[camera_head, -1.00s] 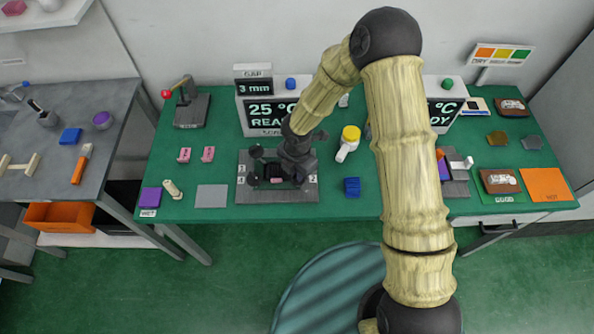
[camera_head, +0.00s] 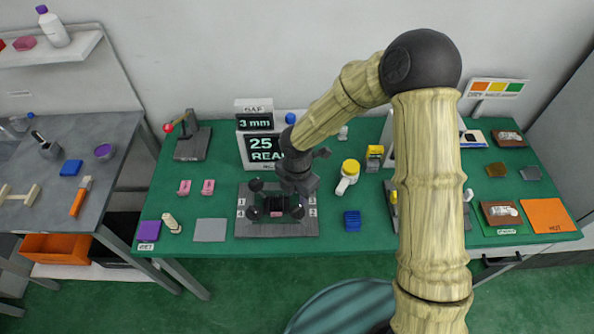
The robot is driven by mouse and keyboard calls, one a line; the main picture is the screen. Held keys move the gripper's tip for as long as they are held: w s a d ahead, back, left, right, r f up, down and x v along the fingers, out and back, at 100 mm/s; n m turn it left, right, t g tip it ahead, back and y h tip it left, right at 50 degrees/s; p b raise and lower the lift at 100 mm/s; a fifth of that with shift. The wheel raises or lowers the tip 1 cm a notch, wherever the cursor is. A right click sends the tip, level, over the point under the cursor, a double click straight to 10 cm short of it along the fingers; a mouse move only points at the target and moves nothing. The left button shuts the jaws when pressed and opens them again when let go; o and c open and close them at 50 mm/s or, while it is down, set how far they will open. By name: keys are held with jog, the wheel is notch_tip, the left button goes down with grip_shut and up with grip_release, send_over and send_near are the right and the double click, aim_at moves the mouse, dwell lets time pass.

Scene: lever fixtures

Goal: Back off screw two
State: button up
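The screw fixture is a dark grey plate (camera_head: 277,230) on the green table, with small number labels at its sides. A black clamp block with a pink piece (camera_head: 278,213) sits in its middle. Black screw knobs show at back left (camera_head: 256,184), front left (camera_head: 254,212) and front right (camera_head: 297,211). The back right corner is behind my gripper. The label by the front right knob looks like 2. My gripper (camera_head: 303,188) is dark and hangs over the plate's back right part. Its fingertips are small and dark, so whether it is open or touches a knob is unclear.
A gap display (camera_head: 254,121) reading 3 mm and a 25 °C display (camera_head: 262,148) stand behind the plate. A blue block (camera_head: 352,220) and a yellow-topped white item (camera_head: 348,175) are to the right. A grey square (camera_head: 210,230) and pink pieces (camera_head: 184,187) are to the left.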

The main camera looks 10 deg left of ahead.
notch_tip(320, 180, up, 10)
dwell(0.3)
jog(key=shift+r, duration=0.1)
dwell(0.3)
jog(key=s+d+r+m+t, duration=0.1)
jog(key=s+d+m, duration=0.1)
jog(key=d+m, duration=0.6)
jog(key=s+d+r+m, duration=0.2)
jog(key=d+m, duration=0.7)
jog(key=m, duration=0.3)
jog(key=s+d+r+m+t, duration=0.1)
jog(key=s+d+r+m, duration=0.1)
jog(key=d+m, duration=0.6)
jog(key=shift+s+d+r+m+t, duration=0.25)
jog(key=shift+s+m, duration=0.25)
jog(key=shift+m, duration=0.4)
